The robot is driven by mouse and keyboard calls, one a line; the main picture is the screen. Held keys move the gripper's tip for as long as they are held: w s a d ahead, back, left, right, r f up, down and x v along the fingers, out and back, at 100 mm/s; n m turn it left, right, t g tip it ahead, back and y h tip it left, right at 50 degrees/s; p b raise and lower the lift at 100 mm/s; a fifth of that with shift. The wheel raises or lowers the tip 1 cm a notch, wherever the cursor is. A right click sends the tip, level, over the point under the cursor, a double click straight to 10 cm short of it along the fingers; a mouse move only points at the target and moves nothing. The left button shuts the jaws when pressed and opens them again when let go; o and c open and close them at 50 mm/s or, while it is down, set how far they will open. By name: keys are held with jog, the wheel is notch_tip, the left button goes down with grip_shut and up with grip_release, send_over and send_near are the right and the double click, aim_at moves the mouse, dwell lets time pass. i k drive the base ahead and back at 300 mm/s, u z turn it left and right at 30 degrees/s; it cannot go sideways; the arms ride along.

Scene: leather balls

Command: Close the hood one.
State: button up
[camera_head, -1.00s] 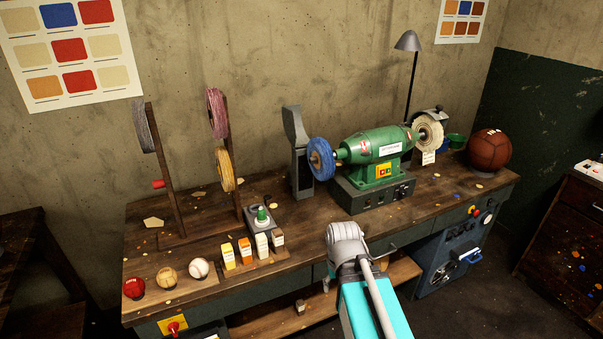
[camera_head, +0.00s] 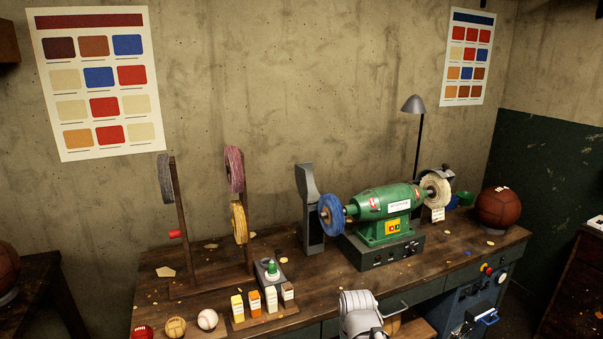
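A green double-ended polishing machine (camera_head: 383,205) stands on the workbench, with a blue wheel (camera_head: 331,215) on its left and a white wheel (camera_head: 435,192) on its right. A tall grey hood-like piece (camera_head: 310,210) stands upright behind and left of the blue wheel, which is uncovered. A second grey hood-like piece (camera_head: 437,173) sits behind the white wheel, partly hidden by it. I cannot tell from any label which is hood one. Part of my arm shows at the bottom centre, in front of the bench; my gripper cannot be made out.
A lamp (camera_head: 413,105) rises behind the machine. A brown ball (camera_head: 498,208) sits at the right end.

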aim_at(307, 187)
jog(key=k, duration=1.15)
jog(key=u, duration=0.25)
jog(key=i, duration=2.2)
jog(key=z, duration=0.25)
